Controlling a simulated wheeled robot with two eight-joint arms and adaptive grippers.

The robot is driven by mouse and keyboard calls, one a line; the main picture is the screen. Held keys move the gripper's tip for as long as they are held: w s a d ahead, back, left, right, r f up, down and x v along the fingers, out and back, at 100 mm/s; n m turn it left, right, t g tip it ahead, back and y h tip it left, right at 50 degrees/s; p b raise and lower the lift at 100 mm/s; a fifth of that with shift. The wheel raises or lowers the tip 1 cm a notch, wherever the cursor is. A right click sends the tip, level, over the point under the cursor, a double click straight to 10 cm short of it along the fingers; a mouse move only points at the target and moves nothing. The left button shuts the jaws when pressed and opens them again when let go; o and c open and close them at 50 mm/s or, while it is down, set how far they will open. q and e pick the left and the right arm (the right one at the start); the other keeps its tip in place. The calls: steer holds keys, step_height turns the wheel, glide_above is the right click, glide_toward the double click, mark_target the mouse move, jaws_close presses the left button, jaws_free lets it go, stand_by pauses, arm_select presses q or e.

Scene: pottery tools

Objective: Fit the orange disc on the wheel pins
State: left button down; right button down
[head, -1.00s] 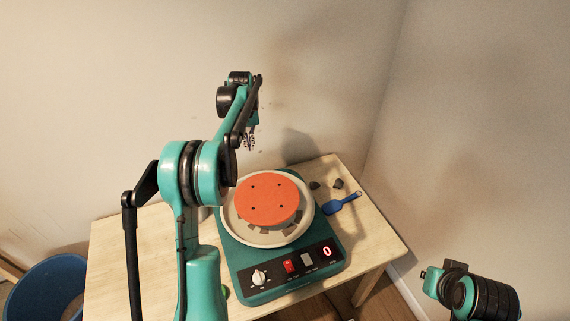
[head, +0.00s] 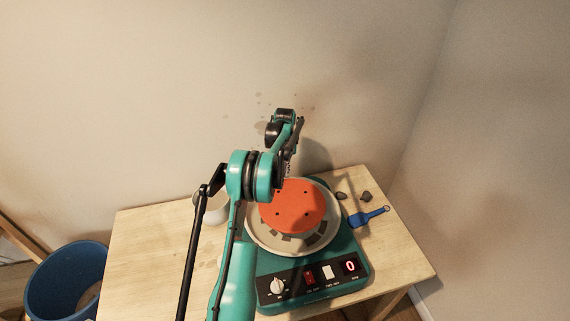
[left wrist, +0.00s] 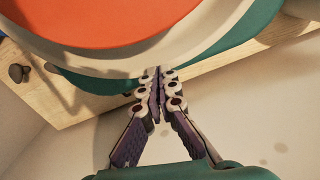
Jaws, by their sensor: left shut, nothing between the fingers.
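The orange disc (head: 290,208) lies over the middle of the pottery wheel (head: 352,288), inside its pale round pan (head: 256,231). Several small dark holes show in its top. I see no pins, and cannot tell whether they sit in the holes. My left gripper (head: 289,170) hangs behind the disc's far edge in the head view, partly hidden by my arm. In the left wrist view it (left wrist: 157,74) is shut and empty, its tips by the pan's rim, with the disc (left wrist: 95,22) beyond. My right gripper is out of view.
A blue tool (head: 367,217) and two dark lumps (head: 366,197) lie right of the wheel on the wooden table (head: 150,255). A pale pot (head: 214,208) stands behind my left arm. A blue bin (head: 65,285) is at the lower left. The table's left part is clear.

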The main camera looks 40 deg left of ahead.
arm_select(q)
steer(key=shift+s+d+r, duration=0.25)
steer(key=shift+s+d, duration=0.75)
steer(key=shift+s, duration=0.25)
steer(key=shift+s+d, duration=0.1)
steer(key=shift+s+d+b, duration=0.3)
steer(key=shift+s+d, duration=0.15)
steer(key=shift+s, duration=0.1)
